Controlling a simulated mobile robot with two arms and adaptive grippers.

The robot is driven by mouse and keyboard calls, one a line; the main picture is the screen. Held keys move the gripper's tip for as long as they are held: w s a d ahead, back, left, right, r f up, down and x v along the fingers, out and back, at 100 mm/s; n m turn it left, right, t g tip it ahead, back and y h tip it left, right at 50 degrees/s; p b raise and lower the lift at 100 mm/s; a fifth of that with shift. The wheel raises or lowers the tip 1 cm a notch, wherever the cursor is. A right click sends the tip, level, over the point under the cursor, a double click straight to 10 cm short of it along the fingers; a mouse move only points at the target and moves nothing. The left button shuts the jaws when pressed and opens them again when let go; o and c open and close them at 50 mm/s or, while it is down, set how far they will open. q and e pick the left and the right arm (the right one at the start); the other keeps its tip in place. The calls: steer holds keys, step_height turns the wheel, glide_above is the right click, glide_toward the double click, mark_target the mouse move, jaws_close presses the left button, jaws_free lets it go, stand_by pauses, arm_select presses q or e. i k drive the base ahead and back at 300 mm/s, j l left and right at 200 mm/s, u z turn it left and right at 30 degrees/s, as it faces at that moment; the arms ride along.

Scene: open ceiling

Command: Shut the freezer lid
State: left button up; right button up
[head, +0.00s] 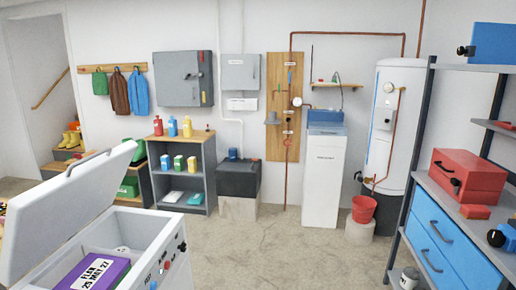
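A white chest freezer (140,246) stands at the lower left of the head view. Its lid (62,212) is raised and tilted back toward the left, so the inside is open. A handle sits on the lid's upper edge. A purple box with printed lettering (93,277) lies inside the freezer, with a small round white item behind it. Knobs and small lights show on the freezer's end face. Neither of my grippers is in view.
Grey shelves (209,170) with bottles and boxes stand against the back wall. A rack with a red toolbox (468,175) and blue drawers (445,244) is at the right. A red bucket (363,209) stands near the water heater (383,130). The middle floor (285,255) is clear.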

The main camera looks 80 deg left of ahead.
mark_target(40, 219)
steer(key=u, duration=3.9)
